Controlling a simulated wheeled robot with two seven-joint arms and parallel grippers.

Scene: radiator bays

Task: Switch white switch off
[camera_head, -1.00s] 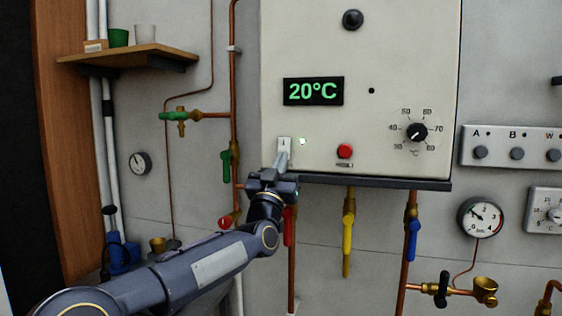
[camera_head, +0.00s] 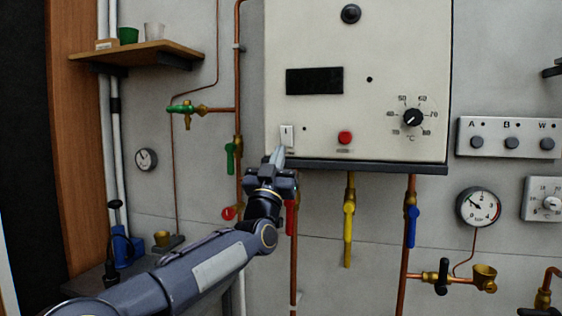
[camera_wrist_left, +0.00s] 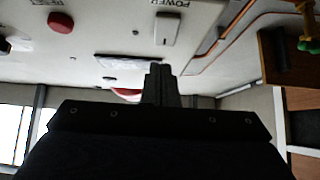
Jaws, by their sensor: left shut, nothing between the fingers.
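The white switch (camera_head: 287,135) is a small rocker at the lower left of the boiler's front panel. It also shows in the left wrist view (camera_wrist_left: 167,28), beside the printed word POWER. The small lamp (camera_head: 304,129) to its right is dark, and the display (camera_head: 314,81) is blank. My left gripper (camera_head: 277,155) is shut and empty, its fingertips just below the switch and apart from it in the left wrist view. My right gripper is in neither view.
A red button (camera_head: 345,138) and a temperature dial (camera_head: 412,118) sit further right on the panel. A dark ledge (camera_head: 375,167) runs under the boiler. Below it hang pipes with a yellow valve handle (camera_head: 348,235) and a blue one (camera_head: 412,227).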

